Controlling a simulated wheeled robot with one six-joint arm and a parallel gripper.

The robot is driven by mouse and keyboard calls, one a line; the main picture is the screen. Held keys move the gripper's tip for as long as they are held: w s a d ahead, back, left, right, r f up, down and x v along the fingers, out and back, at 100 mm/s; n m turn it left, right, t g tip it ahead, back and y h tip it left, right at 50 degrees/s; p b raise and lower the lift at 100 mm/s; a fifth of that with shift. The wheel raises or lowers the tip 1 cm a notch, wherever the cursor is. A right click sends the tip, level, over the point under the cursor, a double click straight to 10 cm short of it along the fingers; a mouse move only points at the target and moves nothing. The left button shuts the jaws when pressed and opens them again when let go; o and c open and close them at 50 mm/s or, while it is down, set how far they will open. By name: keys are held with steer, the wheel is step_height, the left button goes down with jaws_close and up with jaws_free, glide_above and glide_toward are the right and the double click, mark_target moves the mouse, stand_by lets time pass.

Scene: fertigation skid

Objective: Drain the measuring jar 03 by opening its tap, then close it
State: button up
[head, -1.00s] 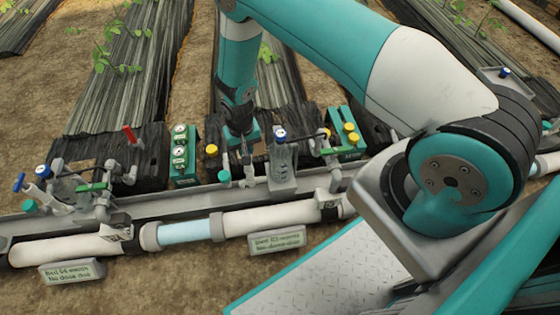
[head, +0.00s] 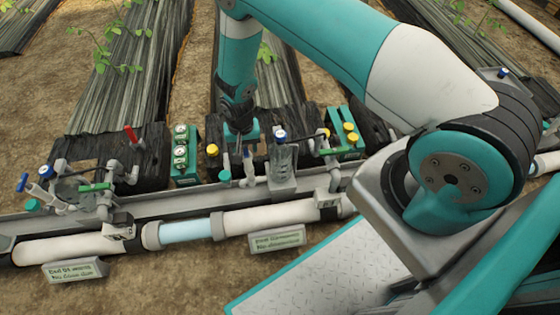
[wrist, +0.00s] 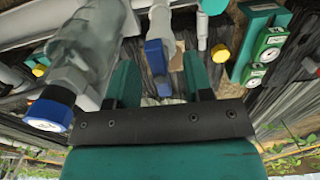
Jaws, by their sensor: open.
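The clear measuring jar (head: 284,160) with a blue cap (head: 280,135) stands on the grey rail, behind a sign that seems to read "Bed 03". In the wrist view the jar (wrist: 92,45) is at upper left, beside my left finger. My gripper (wrist: 159,65) is open, with its two teal fingers apart. A blue tap handle (wrist: 156,58) lies in the gap between them, and no contact shows. In the head view my gripper (head: 240,148) is just left of the jar, and its fingertips are small and partly hidden among the fittings.
A teal gauge box (head: 184,155) and a yellow knob (head: 212,150) stand left of my gripper. A green-handled valve and a teal box with yellow knobs (head: 349,135) are to the right. Another jar station (head: 72,190) is at far left. A long pipe (head: 270,219) runs in front.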

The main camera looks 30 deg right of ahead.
step_height(320, 180, up, 9)
steer(key=p, duration=0.6)
steer(key=shift+p, duration=0.3)
steer(key=shift+f, duration=0.1)
